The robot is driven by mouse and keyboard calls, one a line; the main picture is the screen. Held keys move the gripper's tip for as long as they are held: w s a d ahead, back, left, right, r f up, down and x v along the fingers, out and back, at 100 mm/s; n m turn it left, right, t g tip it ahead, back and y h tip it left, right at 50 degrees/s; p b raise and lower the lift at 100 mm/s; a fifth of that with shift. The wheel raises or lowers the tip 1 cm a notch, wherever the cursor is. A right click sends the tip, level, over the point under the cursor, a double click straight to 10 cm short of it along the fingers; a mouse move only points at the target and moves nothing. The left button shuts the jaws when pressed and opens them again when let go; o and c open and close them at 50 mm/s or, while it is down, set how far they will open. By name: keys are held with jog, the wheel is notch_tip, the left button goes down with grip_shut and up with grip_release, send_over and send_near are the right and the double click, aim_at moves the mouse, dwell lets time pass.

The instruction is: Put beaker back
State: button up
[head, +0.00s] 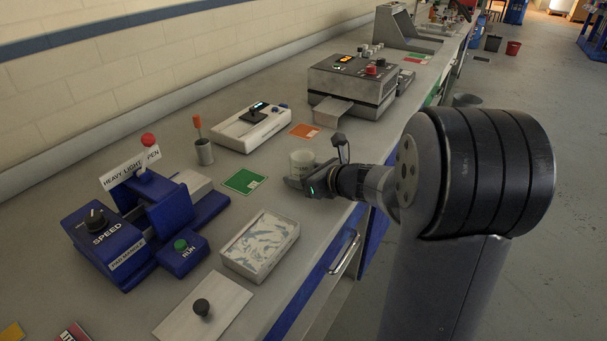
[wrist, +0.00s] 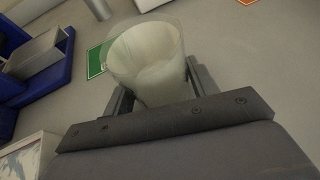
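The beaker (head: 301,160) is a pale, translucent cup near the front edge of the bench. In the wrist view the beaker (wrist: 150,60) stands between the two fingers, with its open rim facing the camera and something whitish inside. My gripper (head: 299,182) reaches in low from the right. In the wrist view my gripper (wrist: 162,92) has a finger against each side of the beaker, with no clear gap. The beaker's lower part is hidden by the gripper, so I cannot tell whether it touches the bench.
A green card (head: 245,182) lies left of the beaker and an orange card (head: 304,131) behind it. A white scale-like device (head: 251,128), a cup with an orange-handled tool (head: 204,150), a blue machine (head: 128,237) and a shallow box (head: 261,245) stand around. Bare bench lies between them.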

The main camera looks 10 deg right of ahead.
jog(key=o, duration=0.3)
jog(key=shift+r, duration=0.2)
jog(key=p+v, duration=0.1)
jog(key=v, duration=1.1)
jog(key=shift+p, duration=0.3)
